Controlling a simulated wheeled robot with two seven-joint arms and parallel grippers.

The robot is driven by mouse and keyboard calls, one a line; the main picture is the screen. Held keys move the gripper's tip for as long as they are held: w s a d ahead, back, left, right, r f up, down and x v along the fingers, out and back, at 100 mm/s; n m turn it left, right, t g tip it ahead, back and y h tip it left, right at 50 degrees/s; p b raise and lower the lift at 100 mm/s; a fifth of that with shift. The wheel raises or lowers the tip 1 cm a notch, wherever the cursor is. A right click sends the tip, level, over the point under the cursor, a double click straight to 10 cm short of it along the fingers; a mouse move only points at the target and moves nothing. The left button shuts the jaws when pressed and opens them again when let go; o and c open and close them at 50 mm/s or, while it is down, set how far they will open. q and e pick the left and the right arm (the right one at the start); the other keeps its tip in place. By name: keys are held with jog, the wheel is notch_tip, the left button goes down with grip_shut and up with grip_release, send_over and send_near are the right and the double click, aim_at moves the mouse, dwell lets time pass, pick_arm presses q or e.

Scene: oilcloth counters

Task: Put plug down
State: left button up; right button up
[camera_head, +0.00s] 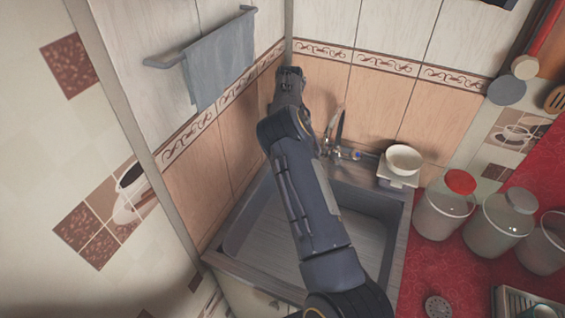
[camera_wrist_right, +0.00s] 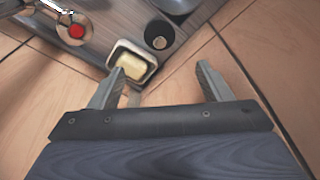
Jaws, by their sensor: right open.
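My right arm reaches across the sink (camera_head: 245,225) to the tiled back corner. Its gripper (camera_head: 290,75) is high against the wall there. In the right wrist view the two fingers of my right gripper (camera_wrist_right: 163,82) are spread apart, with nothing visible held between them. I cannot make out a plug for certain in either view. A dark round holder (camera_wrist_right: 159,32) with a pale disc inside shows beyond the fingers; I cannot tell what it is. My left gripper is not in view.
A tap (camera_head: 345,152) stands behind the sink, and its red mark (camera_wrist_right: 76,31) shows in the wrist view. A dish with yellow soap (camera_wrist_right: 131,64) lies close to the left finger. A white bowl (camera_head: 404,158) and several jars (camera_head: 445,208) stand right; a towel (camera_head: 220,62) hangs left.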

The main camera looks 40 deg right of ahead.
jog(key=s+d+r+m, duration=0.1)
jog(key=s+r+m, duration=0.1)
jog(key=s+r, duration=0.3)
jog(key=s+a+r+m+t+y, duration=0.1)
jog(key=s+a+r+t+y, duration=0.25)
jog(key=s+a+r, duration=0.9)
jog(key=s+a+r+n+y, duration=0.2)
jog(key=s+a, duration=0.8)
jog(key=a, duration=0.2)
jog(key=s+a+f+n+h, duration=0.1)
jog(key=s+a+f, duration=0.3)
jog(key=s+a, duration=0.4)
jog(key=s+n, duration=0.1)
jog(key=s, duration=0.2)
jog(key=shift+a+f+n, duration=0.3)
jog(key=shift+a+n, duration=0.1)
